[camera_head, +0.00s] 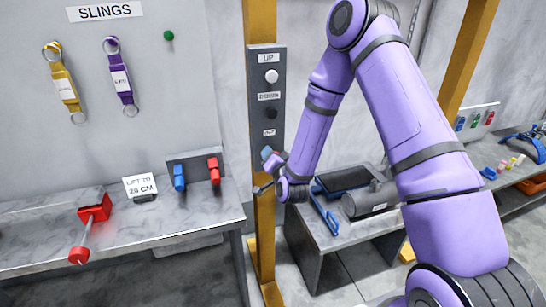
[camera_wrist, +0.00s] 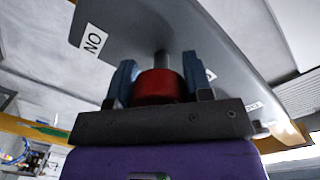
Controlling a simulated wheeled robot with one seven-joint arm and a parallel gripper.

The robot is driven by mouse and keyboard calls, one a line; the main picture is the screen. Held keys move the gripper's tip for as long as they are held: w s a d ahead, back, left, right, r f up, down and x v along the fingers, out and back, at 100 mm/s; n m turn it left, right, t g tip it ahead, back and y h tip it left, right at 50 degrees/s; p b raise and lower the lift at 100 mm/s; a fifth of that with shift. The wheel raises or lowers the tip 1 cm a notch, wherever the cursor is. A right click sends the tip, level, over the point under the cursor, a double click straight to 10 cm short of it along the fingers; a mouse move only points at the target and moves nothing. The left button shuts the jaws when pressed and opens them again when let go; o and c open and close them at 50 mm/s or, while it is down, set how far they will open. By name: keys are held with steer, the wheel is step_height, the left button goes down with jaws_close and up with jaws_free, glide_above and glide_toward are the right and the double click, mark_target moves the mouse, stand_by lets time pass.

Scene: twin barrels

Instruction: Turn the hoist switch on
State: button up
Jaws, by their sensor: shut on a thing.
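The hoist panel (camera_head: 267,95) is a dark upright plate on a yellow post, with a white UP button (camera_head: 271,76) and a dark button (camera_head: 270,113) under a blurred label. A third small label (camera_head: 269,132) is too small to read. My gripper (camera_head: 266,165) is at the panel's lower end in the head view. In the wrist view, its blue fingers (camera_wrist: 160,70) are shut on the red knob of the hoist switch (camera_wrist: 160,88), one on each side. A label with the letters N and O (camera_wrist: 93,39) is on the plate at left. The head view hides the knob.
A bench at left holds a red tool (camera_head: 95,208), a sign (camera_head: 140,186), and blue (camera_head: 179,177) and red handles (camera_head: 214,170). A lower bench (camera_head: 345,237) with a grey cylinder (camera_head: 370,199) stands behind my arm at right. Slings hang on the left board.

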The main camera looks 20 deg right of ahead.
steer(key=shift+m, duration=0.5)
steer(key=o, duration=0.9)
steer(key=shift+s, duration=0.1)
steer(key=s, duration=1)
steer(key=shift+s+r, duration=0.25)
steer(key=shift+s, duration=0.05)
